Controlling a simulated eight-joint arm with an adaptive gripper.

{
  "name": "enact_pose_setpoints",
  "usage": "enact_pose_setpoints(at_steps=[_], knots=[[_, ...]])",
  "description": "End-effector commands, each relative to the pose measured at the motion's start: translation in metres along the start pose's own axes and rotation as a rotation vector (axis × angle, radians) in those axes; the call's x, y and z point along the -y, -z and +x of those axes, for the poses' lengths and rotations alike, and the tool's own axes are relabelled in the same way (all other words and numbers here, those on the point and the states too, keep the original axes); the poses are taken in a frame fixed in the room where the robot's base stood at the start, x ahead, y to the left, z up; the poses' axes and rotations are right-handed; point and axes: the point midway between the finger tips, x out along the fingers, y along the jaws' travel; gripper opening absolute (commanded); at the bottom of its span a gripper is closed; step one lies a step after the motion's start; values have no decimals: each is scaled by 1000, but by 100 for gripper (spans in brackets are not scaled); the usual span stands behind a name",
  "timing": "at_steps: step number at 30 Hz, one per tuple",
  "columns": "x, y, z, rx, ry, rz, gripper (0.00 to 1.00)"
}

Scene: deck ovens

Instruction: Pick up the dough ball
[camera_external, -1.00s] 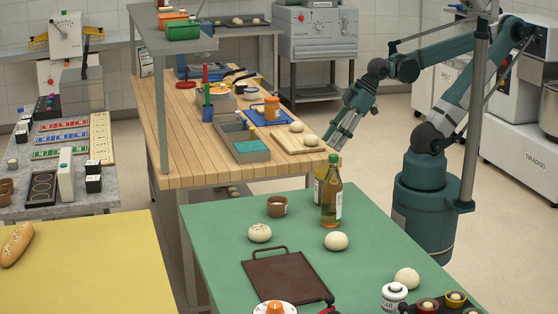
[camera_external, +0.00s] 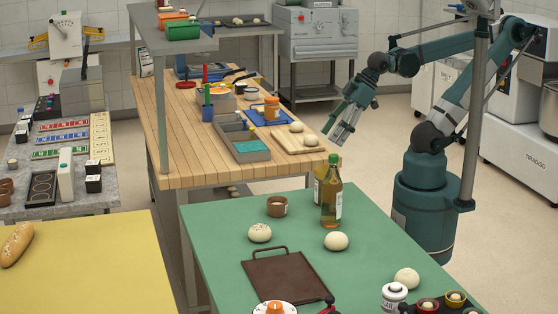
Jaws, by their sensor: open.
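Several pale dough balls are in view, and I cannot tell which one the task means. A speckled dough ball (camera_external: 260,233), a plain one (camera_external: 336,241) and another at the right (camera_external: 407,278) rest on the green table. My gripper (camera_external: 336,140) is open and points down and left, just right of the wooden board in the picture. It holds nothing that I can see.
An oil bottle (camera_external: 331,200) stands upright on the green table (camera_external: 220,222), beside a brown cup (camera_external: 277,206). A brown tray (camera_external: 283,283) lies nearer.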

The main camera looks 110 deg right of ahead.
Motion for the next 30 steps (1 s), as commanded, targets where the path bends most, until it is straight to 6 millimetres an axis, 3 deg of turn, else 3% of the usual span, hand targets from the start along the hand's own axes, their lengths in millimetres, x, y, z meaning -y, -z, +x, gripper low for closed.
enact_pose_setpoints(at_steps=[6, 20, 30], knots=[[0, 20, -28, 0, 0, 0, 56], [0, 52, -73, 0, 0, 0, 56], [15, 70, -72, 32, 16, 33, 56]])
